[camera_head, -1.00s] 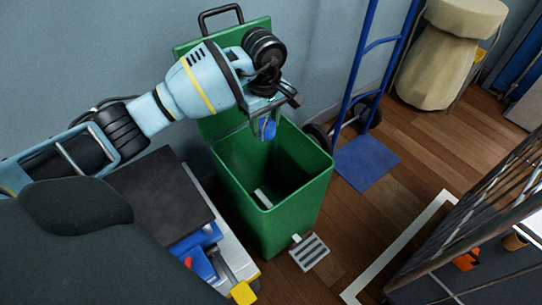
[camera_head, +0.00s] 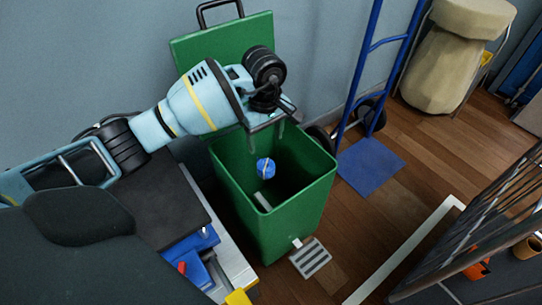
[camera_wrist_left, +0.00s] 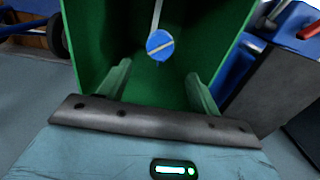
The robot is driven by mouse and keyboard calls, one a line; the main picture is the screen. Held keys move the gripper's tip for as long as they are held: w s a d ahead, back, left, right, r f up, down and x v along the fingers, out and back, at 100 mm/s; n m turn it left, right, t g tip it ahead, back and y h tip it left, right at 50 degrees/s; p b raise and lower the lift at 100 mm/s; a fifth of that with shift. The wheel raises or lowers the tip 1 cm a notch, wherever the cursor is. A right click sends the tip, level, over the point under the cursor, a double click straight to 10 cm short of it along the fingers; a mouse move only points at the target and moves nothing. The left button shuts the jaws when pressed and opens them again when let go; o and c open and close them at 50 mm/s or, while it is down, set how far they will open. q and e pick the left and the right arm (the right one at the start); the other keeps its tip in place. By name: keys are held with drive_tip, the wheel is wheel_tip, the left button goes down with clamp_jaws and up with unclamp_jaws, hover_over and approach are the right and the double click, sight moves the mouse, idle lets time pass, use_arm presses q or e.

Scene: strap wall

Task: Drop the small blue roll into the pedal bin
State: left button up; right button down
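The small blue roll (camera_head: 265,168) is inside the opening of the green pedal bin (camera_head: 308,216), below my left gripper and apart from it. It has a pale band across it. In the left wrist view the roll (camera_wrist_left: 160,45) shows beyond the two fingers, against the green bin wall (camera_wrist_left: 110,30). My left gripper (camera_head: 266,132) is over the back part of the bin opening, its fingers spread with nothing between them. The bin's lid (camera_head: 222,40) stands open against the wall. Its pedal (camera_head: 310,257) is at the front. My right gripper does not show.
A blue hand truck (camera_head: 370,165) stands right of the bin. A beige sack-like object (camera_head: 448,62) is farther back. A dark wire rack (camera_head: 480,235) is at the right. A dark-topped bench (camera_head: 160,205) with blue items is left of the bin.

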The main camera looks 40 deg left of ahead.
use_arm(q)
drive_tip(key=shift+o, duration=0.4)
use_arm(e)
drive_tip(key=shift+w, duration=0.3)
use_arm(q)
drive_tip(key=shift+r, duration=0.15)
wheel_tip(320, 180, up, 8)
drive_tip(key=p, duration=0.2)
drive_tip(key=shift+f, duration=0.2)
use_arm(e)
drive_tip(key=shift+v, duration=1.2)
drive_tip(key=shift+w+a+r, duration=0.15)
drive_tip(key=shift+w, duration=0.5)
